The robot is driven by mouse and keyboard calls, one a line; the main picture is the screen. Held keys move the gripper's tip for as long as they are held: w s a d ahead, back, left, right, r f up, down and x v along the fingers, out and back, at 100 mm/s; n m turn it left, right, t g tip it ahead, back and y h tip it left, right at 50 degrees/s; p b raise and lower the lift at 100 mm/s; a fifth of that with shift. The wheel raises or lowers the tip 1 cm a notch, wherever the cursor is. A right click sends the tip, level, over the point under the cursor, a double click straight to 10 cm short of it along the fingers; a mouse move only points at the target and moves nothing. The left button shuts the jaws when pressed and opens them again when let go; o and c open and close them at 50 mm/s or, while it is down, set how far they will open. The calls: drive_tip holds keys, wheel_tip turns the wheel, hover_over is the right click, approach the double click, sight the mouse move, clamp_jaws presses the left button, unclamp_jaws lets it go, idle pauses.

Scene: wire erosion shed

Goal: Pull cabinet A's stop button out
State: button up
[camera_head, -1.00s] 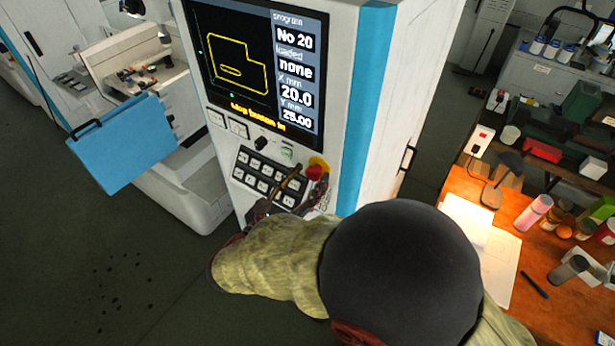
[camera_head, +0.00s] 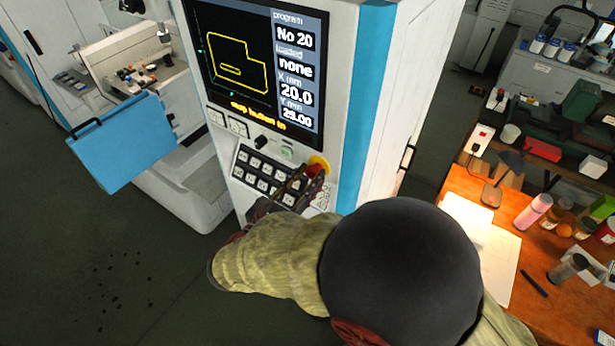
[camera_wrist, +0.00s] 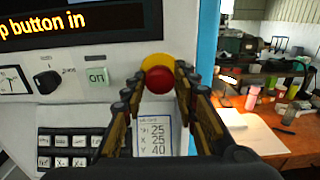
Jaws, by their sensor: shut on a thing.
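The red stop button (camera_head: 314,170) sits on its yellow collar (camera_head: 319,161) at the lower right of the cabinet's control panel. In the wrist view the red button (camera_wrist: 159,79) stands between my fingertips, with the yellow collar (camera_wrist: 158,61) behind it. My gripper (camera_head: 301,180) reaches up to the button from below; in the wrist view my gripper (camera_wrist: 158,82) has a finger on each side of the button and is shut on it. The cabinet's screen (camera_head: 262,65) reads "stop button in". The fingers partly hide the button in the head view.
A black keypad (camera_head: 262,177), a black knob (camera_wrist: 47,82) and a green "on" button (camera_wrist: 96,76) lie left of the stop button. A label with numbers (camera_wrist: 155,132) is below it. A cluttered wooden bench (camera_head: 480,188) stands to the right.

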clamp_jaws()
drive_tip(key=shift+s+a, duration=0.35)
drive_tip(key=shift+s, duration=0.1)
drive_tip(key=o, duration=0.7)
unclamp_jaws()
drive_tip(key=shift+o, duration=1.1)
drive_tip(key=shift+s+a, duration=0.1)
drive_tip(key=shift+o, duration=0.9)
drive_tip(key=v, duration=1.2)
